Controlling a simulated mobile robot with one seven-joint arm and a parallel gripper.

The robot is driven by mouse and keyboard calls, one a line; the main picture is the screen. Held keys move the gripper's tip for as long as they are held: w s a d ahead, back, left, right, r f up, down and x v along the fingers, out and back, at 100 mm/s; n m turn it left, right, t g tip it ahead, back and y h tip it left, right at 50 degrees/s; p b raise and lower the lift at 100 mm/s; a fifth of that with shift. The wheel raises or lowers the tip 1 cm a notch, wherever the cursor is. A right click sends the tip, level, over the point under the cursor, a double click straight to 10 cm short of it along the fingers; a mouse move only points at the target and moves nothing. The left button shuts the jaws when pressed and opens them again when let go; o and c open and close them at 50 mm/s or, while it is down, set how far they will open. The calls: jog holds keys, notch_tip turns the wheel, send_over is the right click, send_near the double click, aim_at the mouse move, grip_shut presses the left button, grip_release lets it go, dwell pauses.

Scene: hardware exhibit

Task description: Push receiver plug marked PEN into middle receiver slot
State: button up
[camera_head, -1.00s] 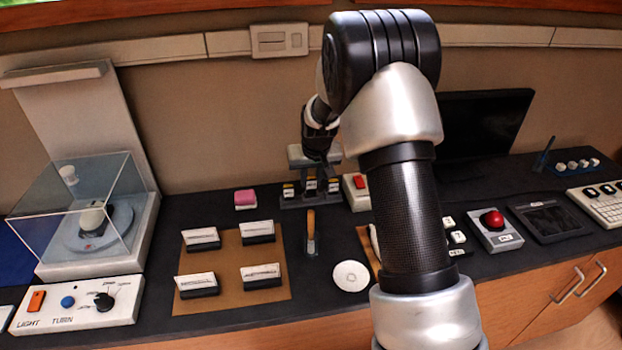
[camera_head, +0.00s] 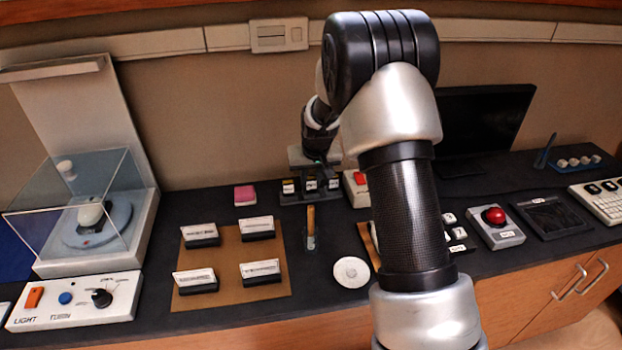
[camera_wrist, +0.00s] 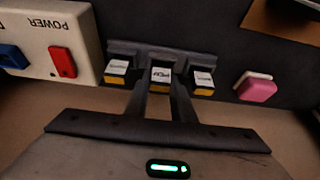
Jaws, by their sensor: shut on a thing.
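The receiver (camera_head: 290,200) is a dark rack at the back of the counter, with three dark plugs side by side. The middle plug (camera_wrist: 160,73) has a white label, which seems to read PEN, and a yellow band. My gripper (camera_wrist: 160,92) is shut on this plug, with one finger on each side. The plug stands at the middle position, about in line with its neighbours. How deep it sits cannot be told. The left plug (camera_wrist: 117,68) and right plug (camera_wrist: 203,79) sit beside it in the wrist view. In the head view my arm partly hides the gripper.
A white POWER box (camera_wrist: 45,40) with red and blue switches stands left of the receiver in the wrist view. A pink block (camera_wrist: 258,87) stands to its right. In the head view, a brown mat (camera_head: 232,262) with several labelled blocks lies in front.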

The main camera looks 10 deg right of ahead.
jog(key=shift+f, duration=0.15)
jog(key=o, duration=1.6)
jog(key=shift+c, duration=0.2)
jog(key=shift+r+p, duration=1.95)
jog(key=shift+r, duration=1.55)
jog(key=shift+r, duration=0.1)
